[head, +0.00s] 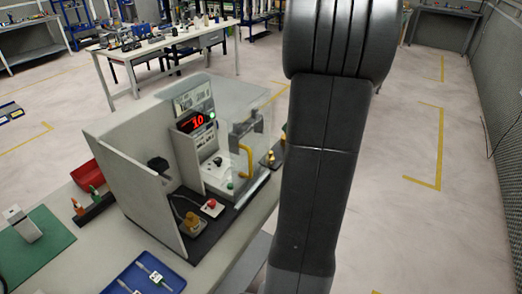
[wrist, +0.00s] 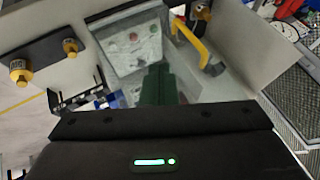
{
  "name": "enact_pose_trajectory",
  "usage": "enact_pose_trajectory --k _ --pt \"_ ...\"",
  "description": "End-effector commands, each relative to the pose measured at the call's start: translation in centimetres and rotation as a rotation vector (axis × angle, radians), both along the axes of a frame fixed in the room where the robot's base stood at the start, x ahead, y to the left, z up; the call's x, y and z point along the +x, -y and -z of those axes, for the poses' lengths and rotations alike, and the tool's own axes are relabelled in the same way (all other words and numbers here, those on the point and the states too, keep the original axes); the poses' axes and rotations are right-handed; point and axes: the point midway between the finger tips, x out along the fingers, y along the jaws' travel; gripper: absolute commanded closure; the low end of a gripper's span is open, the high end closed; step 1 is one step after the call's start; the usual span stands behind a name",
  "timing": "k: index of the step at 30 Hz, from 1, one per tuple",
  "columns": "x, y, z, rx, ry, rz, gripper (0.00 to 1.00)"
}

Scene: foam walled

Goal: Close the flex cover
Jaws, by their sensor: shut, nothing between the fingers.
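The flex cover (head: 262,122) looks like a clear panel with a yellow handle (head: 246,160), at the right side of the walled grey test station in the head view. The panel is so transparent that I cannot tell its exact angle. In the wrist view the yellow handle (wrist: 190,38) is right of centre, beyond the fingers. My gripper (wrist: 157,75) shows there as dark green fingers, closed together and empty, left of and apart from the handle. In the head view my dark arm hides the gripper.
The station's front panel has a red display (head: 191,122) reading about 10. A red button box (head: 212,207) and a brass part (head: 193,223) sit on its dark base. Grey walls (head: 133,190) enclose the station. A blue tray (head: 145,275) lies in front. Open floor is on the right.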

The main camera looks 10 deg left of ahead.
Motion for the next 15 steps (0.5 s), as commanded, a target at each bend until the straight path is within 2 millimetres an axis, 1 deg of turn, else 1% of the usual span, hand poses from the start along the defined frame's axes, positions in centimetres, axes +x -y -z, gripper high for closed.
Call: enact_pose_trajectory --k 13,15 --pt "-2.1 -5.1 7.2 -0.003 -0.006 0.001 1.0" --pt "-3.2 -5.7 6.7 -0.003 -0.002 0.0 1.0"
